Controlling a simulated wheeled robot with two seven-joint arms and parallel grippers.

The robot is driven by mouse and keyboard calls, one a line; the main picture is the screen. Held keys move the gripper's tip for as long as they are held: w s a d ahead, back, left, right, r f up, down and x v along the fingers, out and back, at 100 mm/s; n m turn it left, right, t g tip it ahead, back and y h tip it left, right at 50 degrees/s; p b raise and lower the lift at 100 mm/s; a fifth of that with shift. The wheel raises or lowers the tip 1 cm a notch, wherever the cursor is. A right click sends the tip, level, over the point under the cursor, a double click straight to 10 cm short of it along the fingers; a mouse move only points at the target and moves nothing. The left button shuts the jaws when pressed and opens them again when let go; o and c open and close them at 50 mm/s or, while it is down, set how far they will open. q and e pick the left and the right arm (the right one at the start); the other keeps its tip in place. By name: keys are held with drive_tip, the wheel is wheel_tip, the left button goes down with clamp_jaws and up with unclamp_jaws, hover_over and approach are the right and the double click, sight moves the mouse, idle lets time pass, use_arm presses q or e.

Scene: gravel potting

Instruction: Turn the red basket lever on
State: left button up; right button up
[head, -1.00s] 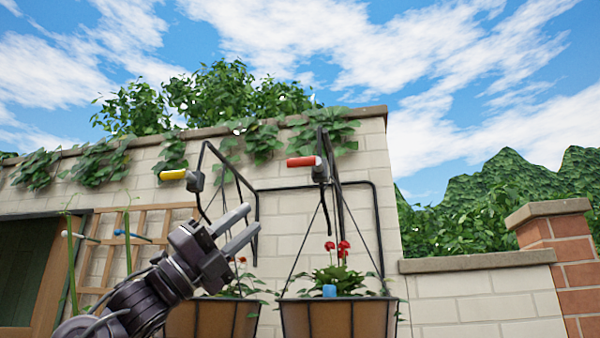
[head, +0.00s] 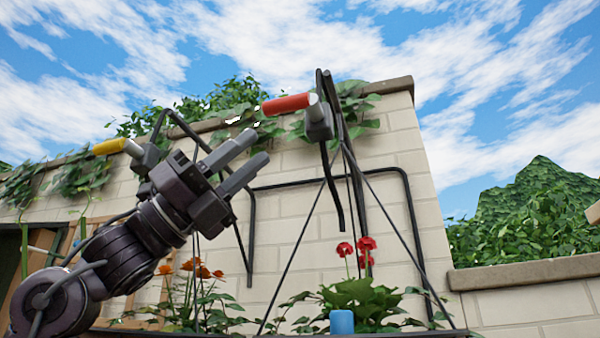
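The red lever (head: 287,104) sticks out to the left from a dark valve box (head: 319,122) on the black bracket above the basket with red flowers (head: 357,250). My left gripper (head: 248,158) is below and to the left of the red lever, pointing up and right. Its two grey fingers are apart with nothing between them, and they do not touch the lever. My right gripper is not in view.
A yellow lever (head: 118,146) on another bracket is at the left, behind my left arm. A blue block-like object (head: 342,321) is low by the red flowers. Black hanger rods (head: 295,250) slant down beside the gripper. Open sky lies above.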

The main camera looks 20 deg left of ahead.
sight(261, 108)
use_arm(q)
drive_tip(key=shift+m, duration=0.3)
drive_tip(key=s+d+r+p, duration=0.2)
drive_tip(key=r, duration=0.1)
drive_tip(key=s+d+r+p, duration=0.1)
drive_tip(key=r, duration=0.1)
drive_tip(key=shift+d+p, duration=0.1)
drive_tip(key=shift+p, duration=0.3)
drive_tip(key=shift+w+d+r+p, duration=0.45)
drive_tip(key=shift+w+d+p, duration=0.05)
drive_tip(key=shift+w+d, duration=0.35)
drive_tip(key=shift+s+d+r, duration=0.1)
drive_tip(key=shift+d+r, duration=0.05)
drive_tip(key=shift+d, duration=0.4)
drive_tip(key=shift+s, duration=0.15)
drive_tip(key=shift+a, duration=0.3)
drive_tip(key=shift+c, duration=0.9)
clamp_jaws()
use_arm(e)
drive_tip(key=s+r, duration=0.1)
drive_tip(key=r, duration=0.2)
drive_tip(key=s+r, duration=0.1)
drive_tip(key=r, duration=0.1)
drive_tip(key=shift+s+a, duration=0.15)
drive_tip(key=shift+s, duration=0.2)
